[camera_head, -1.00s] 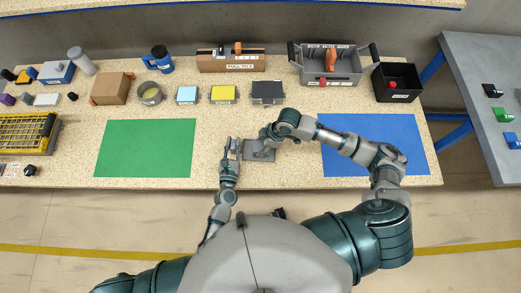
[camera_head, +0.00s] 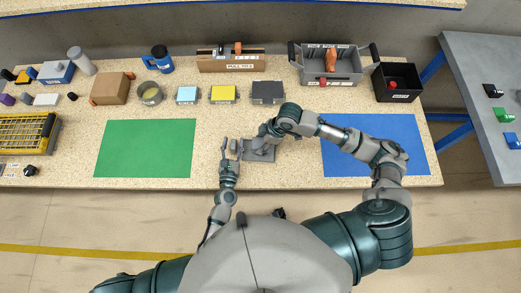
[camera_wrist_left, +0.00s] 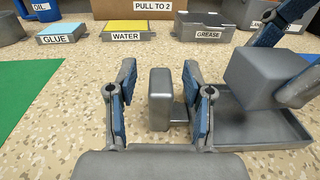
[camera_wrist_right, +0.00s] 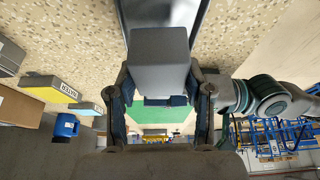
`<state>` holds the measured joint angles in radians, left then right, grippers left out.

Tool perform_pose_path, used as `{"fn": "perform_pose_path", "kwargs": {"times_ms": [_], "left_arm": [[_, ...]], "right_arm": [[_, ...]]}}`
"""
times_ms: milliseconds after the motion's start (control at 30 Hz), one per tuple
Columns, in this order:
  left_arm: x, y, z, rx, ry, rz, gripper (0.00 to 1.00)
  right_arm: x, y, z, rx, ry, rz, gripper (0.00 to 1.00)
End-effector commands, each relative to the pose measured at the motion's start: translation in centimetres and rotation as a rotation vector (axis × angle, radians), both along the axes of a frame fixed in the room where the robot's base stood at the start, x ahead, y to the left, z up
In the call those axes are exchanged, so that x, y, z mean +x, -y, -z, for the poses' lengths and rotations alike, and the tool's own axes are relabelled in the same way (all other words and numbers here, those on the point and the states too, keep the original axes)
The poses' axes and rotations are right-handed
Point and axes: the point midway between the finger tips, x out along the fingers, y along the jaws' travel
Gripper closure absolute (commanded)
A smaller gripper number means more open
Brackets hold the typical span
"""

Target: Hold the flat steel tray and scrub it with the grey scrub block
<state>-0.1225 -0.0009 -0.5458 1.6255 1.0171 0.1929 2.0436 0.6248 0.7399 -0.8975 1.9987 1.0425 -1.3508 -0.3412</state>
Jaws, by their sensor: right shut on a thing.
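The flat steel tray (camera_head: 260,157) lies on the bench between the green and blue mats. It also shows in the left wrist view (camera_wrist_left: 283,128), with an upright grey grip block (camera_wrist_left: 160,98) at its left end. My left gripper (camera_head: 230,147) is open at that end. In the left wrist view its fingers (camera_wrist_left: 160,105) stand either side of the grip block, with gaps on both sides. My right gripper (camera_head: 262,143) is shut on the grey scrub block (camera_wrist_right: 160,60). In the left wrist view the scrub block (camera_wrist_left: 265,77) is over the tray; I cannot tell whether they touch.
The green mat (camera_head: 145,148) lies left and the blue mat (camera_head: 400,150) right. Behind stand the glue (camera_head: 187,95), water (camera_head: 223,94) and grease (camera_head: 268,92) boxes. A grey tool carrier (camera_head: 345,68) and black bin (camera_head: 397,82) stand back right. Bench around the tray is clear.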

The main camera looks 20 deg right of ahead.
Motion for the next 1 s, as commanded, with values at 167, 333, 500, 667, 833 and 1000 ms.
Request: {"fn": "perform_pose_path", "kwargs": {"times_ms": [167,333,500,667,833,1000], "left_arm": [[-0.3,-0.1,0.0,0.0,0.001,0.0,0.49],[-2.7,-1.1,0.1,0.001,-0.001,0.0,0.49],[-6.4,-2.5,0.1,0.003,-0.002,0.002,0.49],[-9.2,-3.6,0.1,0.002,-0.002,0.002,0.49],[-10.8,-4.2,0.1,0.002,-0.002,0.001,0.49],[-11.1,-4.3,0.1,0.002,-0.001,0.0,0.49]], "right_arm": [[0.0,0.0,0.0,0.0,0.0,0.0,0.85],[0.0,0.0,0.0,0.0,0.0,0.0,0.85],[0.0,0.0,0.0,0.0,0.0,0.0,0.85],[0.0,0.0,0.0,0.0,0.0,0.0,0.85],[0.0,0.0,0.0,0.0,0.0,0.0,0.85],[0.1,0.0,0.0,0.0,0.0,0.0,0.85]]}}
